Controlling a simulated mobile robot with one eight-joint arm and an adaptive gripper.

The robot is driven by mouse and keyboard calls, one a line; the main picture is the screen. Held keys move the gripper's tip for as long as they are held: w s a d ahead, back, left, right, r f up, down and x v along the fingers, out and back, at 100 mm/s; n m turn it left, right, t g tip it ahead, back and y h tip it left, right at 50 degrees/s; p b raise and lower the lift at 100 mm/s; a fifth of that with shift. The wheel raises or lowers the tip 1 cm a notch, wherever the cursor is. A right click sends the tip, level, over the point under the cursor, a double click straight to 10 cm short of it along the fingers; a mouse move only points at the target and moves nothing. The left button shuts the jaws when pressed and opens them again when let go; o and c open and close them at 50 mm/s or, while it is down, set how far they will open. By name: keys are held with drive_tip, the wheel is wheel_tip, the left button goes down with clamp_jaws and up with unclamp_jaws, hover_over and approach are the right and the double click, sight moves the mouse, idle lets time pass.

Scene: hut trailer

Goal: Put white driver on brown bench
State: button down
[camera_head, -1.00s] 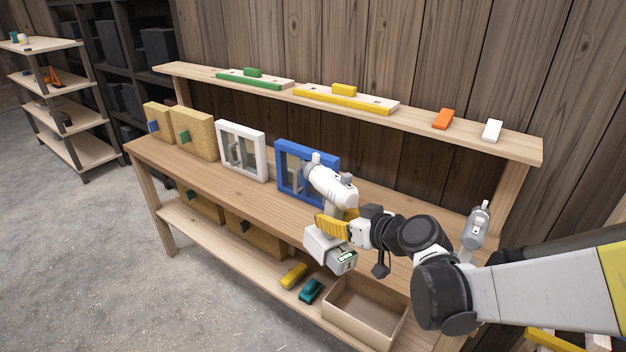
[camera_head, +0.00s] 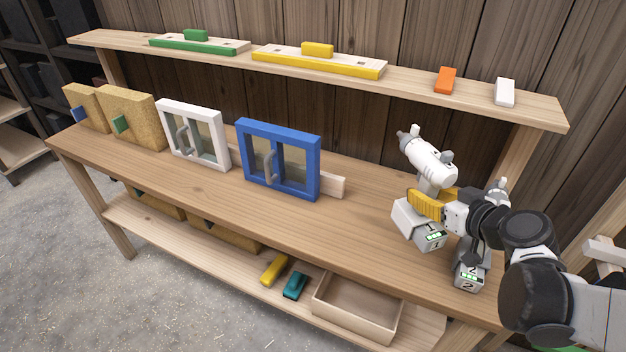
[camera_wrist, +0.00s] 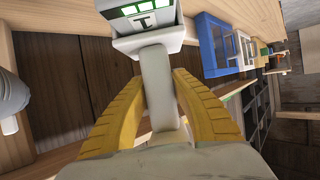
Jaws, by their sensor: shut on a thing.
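The white driver (camera_head: 428,160) is upright and slightly tilted in my gripper (camera_head: 432,204), over the right part of the brown bench (camera_head: 330,230). My gripper's yellow fingers are shut around its handle. In the wrist view, the handle (camera_wrist: 157,85) is between the yellow fingers (camera_wrist: 160,100), with the battery base (camera_wrist: 142,20) beyond them. I cannot tell whether the base touches the bench top. A second, greyer driver (camera_head: 469,274), marked 2, stands just to the right, partly hidden behind my arm.
A blue-framed window (camera_head: 277,160) and a white-framed one (camera_head: 195,133) stand on the bench to the left. An upper shelf (camera_head: 420,88) holds coloured blocks. An open box (camera_head: 358,308) lies on the lower shelf. The bench middle is clear.

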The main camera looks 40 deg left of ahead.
drive_tip(key=shift+f+b, duration=2.1)
drive_tip(key=shift+f, duration=2.85)
drive_tip(key=shift+f, duration=0.2)
drive_tip(key=c, duration=1.2)
unclamp_jaws()
